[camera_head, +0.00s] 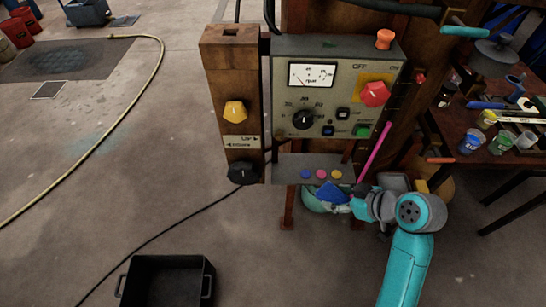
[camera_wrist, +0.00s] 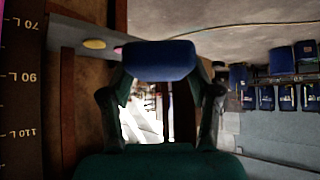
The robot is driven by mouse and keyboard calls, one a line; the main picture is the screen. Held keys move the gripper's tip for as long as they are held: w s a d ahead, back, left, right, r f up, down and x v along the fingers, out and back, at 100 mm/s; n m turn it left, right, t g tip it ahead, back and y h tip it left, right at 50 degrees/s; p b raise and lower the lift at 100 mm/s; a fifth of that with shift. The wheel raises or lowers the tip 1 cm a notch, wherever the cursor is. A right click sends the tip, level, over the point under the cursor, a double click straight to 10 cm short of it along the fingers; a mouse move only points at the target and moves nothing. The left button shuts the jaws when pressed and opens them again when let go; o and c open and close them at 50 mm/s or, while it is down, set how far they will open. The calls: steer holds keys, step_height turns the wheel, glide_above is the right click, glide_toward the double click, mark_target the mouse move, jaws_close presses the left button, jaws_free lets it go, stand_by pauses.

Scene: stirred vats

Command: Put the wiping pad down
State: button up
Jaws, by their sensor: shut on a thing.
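The wiping pad is a blue block (camera_head: 331,193) just below the grey panel strip with coloured discs. It also shows in the wrist view (camera_wrist: 160,60), across the ends of my fingers. My teal gripper (camera_head: 350,204) is shut on the pad and holds it at the lower right of the control panel. The underside of the pad and whatever lies right below it are hidden.
The control panel (camera_head: 335,105) has a dial, knobs and a pink rod (camera_head: 374,150) at its lower right. A wooden post (camera_head: 232,75) stands left. A black bin (camera_head: 168,285) is on the floor. A cluttered table (camera_head: 500,150) stands right. The left floor is mostly clear.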

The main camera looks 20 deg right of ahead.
steer(key=w+a, duration=0.2)
steer(key=w, duration=0.3)
steer(key=w+a, duration=0.3)
steer(key=w, duration=0.3)
steer(key=w+a, duration=0.3)
steer(key=w, duration=0.2)
steer(key=shift+w+a, duration=0.2)
steer(key=shift+a, duration=0.05)
steer(key=shift+f, duration=1.75)
steer(key=o, duration=1)
steer(key=shift+f, duration=0.1)
steer(key=shift+o, duration=0.2)
steer(key=v, duration=1.2)
